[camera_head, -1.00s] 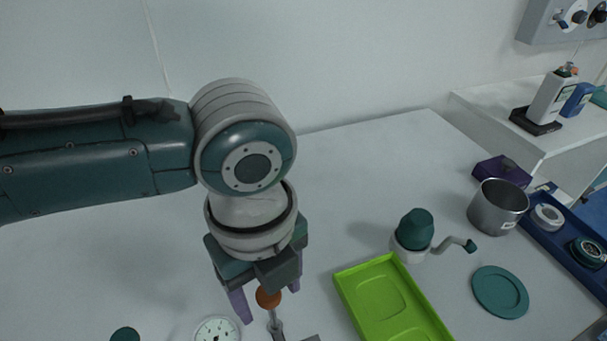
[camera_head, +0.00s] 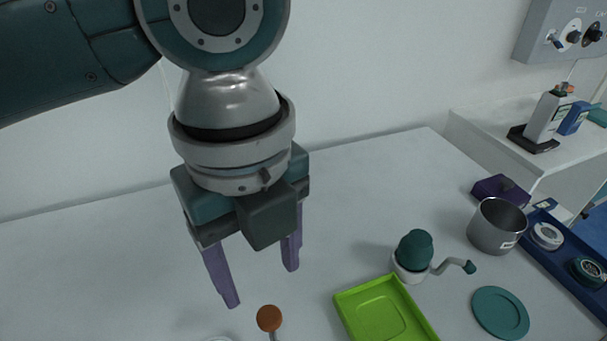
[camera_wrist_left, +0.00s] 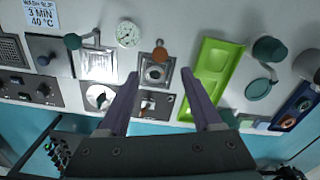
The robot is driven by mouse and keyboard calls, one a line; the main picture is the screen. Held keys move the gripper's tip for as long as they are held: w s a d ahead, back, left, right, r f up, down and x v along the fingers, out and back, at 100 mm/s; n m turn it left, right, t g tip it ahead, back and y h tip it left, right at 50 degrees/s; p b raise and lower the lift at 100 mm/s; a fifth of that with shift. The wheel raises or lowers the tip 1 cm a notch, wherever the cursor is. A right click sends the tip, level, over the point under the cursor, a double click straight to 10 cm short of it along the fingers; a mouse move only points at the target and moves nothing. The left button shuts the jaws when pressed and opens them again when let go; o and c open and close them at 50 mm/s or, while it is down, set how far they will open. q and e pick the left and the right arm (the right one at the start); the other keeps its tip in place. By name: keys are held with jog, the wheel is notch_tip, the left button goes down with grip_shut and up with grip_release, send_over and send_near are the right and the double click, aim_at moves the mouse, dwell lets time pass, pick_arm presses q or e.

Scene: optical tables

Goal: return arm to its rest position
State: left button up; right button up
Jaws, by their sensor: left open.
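My left gripper (camera_head: 262,288) comes in from the upper left in the head view. Its two purple fingers are apart with nothing between them, and it hangs above the table. An orange-brown knob (camera_head: 269,318) on a thin stem stands below the fingertips, apart from them. In the left wrist view the open fingers (camera_wrist_left: 160,80) show either side of the same knob (camera_wrist_left: 160,54), which sits on a square metal fixture. My right gripper is in neither view.
A green tray (camera_head: 384,312) lies right of the gripper. Beyond it are a teal-capped grinder (camera_head: 414,250) with a crank, a teal disc (camera_head: 500,312), a metal cup (camera_head: 496,226) and a blue tray (camera_head: 567,262). The table behind the gripper is clear.

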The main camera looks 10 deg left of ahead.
pick_arm(q)
jog(key=s+d+n+t+h, duration=0.2)
jog(key=s+d+n+h, duration=0.3)
jog(key=n, duration=0.6)
jog(key=s+a+f+n+t+y, duration=0.1)
jog(key=s+a+n+y, duration=0.1)
jog(key=s+a+n, duration=0.35)
jog(key=s+a+f+n+t+y, duration=0.1)
jog(key=s+a+n+y, duration=0.15)
jog(key=a+n, duration=0.6)
notch_tip(320, 180, up, 37)
jog(key=p, duration=3.6)
jog(key=shift+w+a+m+p, duration=0.15)
jog(key=shift+w+m+p, duration=0.2)
jog(key=shift+m+p, duration=0.05)
